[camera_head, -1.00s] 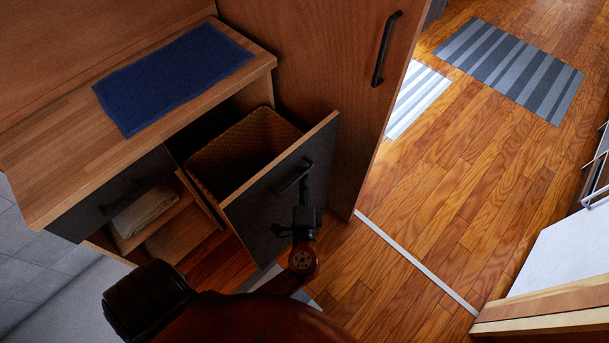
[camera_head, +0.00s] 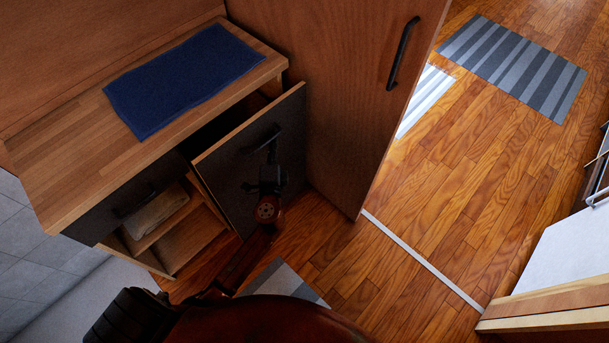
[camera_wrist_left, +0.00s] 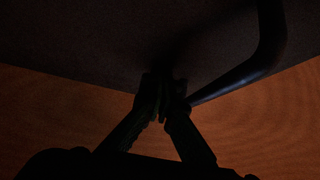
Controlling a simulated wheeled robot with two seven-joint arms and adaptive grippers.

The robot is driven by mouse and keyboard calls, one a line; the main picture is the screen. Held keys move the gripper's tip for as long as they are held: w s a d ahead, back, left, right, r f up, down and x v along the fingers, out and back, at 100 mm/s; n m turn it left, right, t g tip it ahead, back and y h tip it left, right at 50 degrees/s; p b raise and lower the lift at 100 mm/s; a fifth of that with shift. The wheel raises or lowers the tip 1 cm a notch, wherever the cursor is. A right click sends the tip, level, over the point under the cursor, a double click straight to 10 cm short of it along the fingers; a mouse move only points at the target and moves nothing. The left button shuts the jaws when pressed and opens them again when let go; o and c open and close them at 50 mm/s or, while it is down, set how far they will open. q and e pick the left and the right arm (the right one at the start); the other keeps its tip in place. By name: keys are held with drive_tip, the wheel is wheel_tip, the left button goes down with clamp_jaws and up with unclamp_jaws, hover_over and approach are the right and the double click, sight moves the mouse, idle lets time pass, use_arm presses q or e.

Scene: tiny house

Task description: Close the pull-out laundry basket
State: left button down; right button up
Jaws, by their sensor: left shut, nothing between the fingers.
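The pull-out laundry basket's dark front panel (camera_head: 250,155) stands a little out from the wooden cabinet, with a narrow dark gap behind its top edge. Its black bar handle (camera_head: 264,139) is near the top of the panel. My left gripper (camera_head: 270,158) is at the panel, just below the handle, with its fingers shut. In the left wrist view the closed fingertips (camera_wrist_left: 163,88) are against or very near the dark panel (camera_wrist_left: 110,45), beside the handle (camera_wrist_left: 245,72). Nothing shows between them. The woven basket inside is hidden. My right gripper is not in view.
A blue mat (camera_head: 185,80) lies on the wooden countertop (camera_head: 70,165). Open shelves with a folded towel (camera_head: 153,213) are left of the basket. A tall wooden cabinet door (camera_head: 335,90) stands to the right.

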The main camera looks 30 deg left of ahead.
sight(244, 157)
use_arm(q)
drive_tip(key=w+a, duration=0.3)
drive_tip(key=a, duration=0.7)
drive_tip(key=shift+w+a, duration=0.15)
drive_tip(key=shift+a, duration=0.1)
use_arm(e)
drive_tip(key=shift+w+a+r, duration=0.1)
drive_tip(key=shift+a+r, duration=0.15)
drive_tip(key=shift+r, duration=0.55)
use_arm(q)
drive_tip(key=shift+a+r, duration=0.1)
drive_tip(key=shift+r, duration=0.05)
drive_tip(key=s+d, duration=0.4)
drive_tip(key=s, duration=0.1)
drive_tip(key=s+d, duration=0.5)
drive_tip(key=shift+s+d+f+p, duration=0.1)
drive_tip(key=shift+f+p, duration=0.1)
drive_tip(key=shift+p, duration=0.2)
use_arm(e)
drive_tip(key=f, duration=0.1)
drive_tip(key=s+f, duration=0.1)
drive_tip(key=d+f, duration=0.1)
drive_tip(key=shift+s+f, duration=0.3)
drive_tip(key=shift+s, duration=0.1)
